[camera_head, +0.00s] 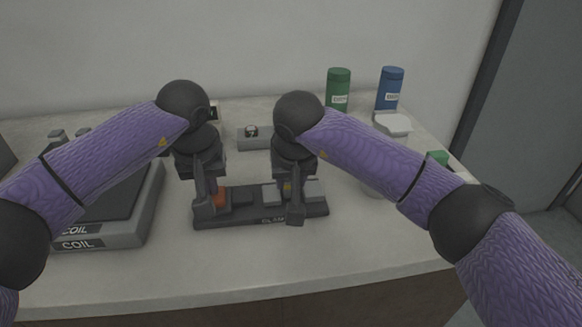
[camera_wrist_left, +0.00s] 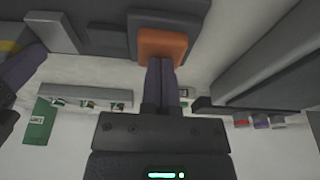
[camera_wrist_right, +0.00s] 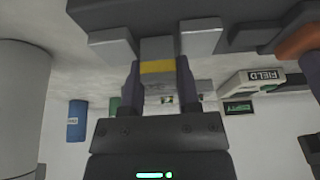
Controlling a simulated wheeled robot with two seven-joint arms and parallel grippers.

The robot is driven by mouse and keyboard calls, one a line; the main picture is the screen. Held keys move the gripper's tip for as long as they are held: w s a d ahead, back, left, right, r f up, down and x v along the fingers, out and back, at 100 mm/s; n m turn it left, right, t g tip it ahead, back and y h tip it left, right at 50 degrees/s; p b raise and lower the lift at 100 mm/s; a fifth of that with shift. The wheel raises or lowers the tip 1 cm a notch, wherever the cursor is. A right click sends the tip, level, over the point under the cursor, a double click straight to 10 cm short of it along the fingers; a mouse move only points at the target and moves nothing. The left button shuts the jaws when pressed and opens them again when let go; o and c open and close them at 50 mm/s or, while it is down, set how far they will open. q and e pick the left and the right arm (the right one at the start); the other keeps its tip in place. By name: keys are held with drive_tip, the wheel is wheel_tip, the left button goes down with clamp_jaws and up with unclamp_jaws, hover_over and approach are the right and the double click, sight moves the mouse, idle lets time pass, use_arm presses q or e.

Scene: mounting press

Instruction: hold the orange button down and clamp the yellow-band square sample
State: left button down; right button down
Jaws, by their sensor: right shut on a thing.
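The press (camera_head: 262,213) is a dark base near the middle of the counter. Its orange button (camera_head: 221,196) is at the left end, and it also shows in the left wrist view (camera_wrist_left: 163,45). My left gripper (camera_wrist_left: 161,62) has its fingers together, with the tips at the button; whether the button is pressed down is unclear. My right gripper (camera_wrist_right: 158,66) is shut on the grey square sample with a yellow band (camera_wrist_right: 157,68). The sample stands between two light grey jaw blocks, one (camera_wrist_right: 112,43) and the other (camera_wrist_right: 200,38). Small gaps show beside it.
A scale-like device labelled COIL (camera_head: 110,233) stands at the left. A green bottle (camera_head: 338,92) and a blue bottle (camera_head: 390,90) stand at the back right, near a white dish (camera_head: 392,122). A grey block (camera_head: 252,140) is behind the press. The counter's front strip is clear.

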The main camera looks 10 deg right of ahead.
drive_tip(key=shift+f, duration=0.2)
drive_tip(key=shift+c, duration=1.2)
unclamp_jaws()
use_arm(q)
drive_tip(key=shift+f, duration=0.1)
use_arm(e)
drive_tip(key=shift+s+r, duration=0.1)
drive_tip(key=shift+r, duration=0.05)
drive_tip(key=v, duration=1.1)
drive_tip(key=shift+s+r, duration=0.2)
drive_tip(key=shift+r, duration=0.2)
use_arm(q)
drive_tip(key=w+p+v, duration=0.2)
drive_tip(key=p+v, duration=0.3)
drive_tip(key=v, duration=0.3)
drive_tip(key=shift+r+p, duration=0.2)
drive_tip(key=shift+p, duration=0.15)
use_arm(e)
wheel_tip(320, 180, up, 7)
drive_tip(key=shift+s+t, duration=0.3)
drive_tip(key=shift+s, duration=0.05)
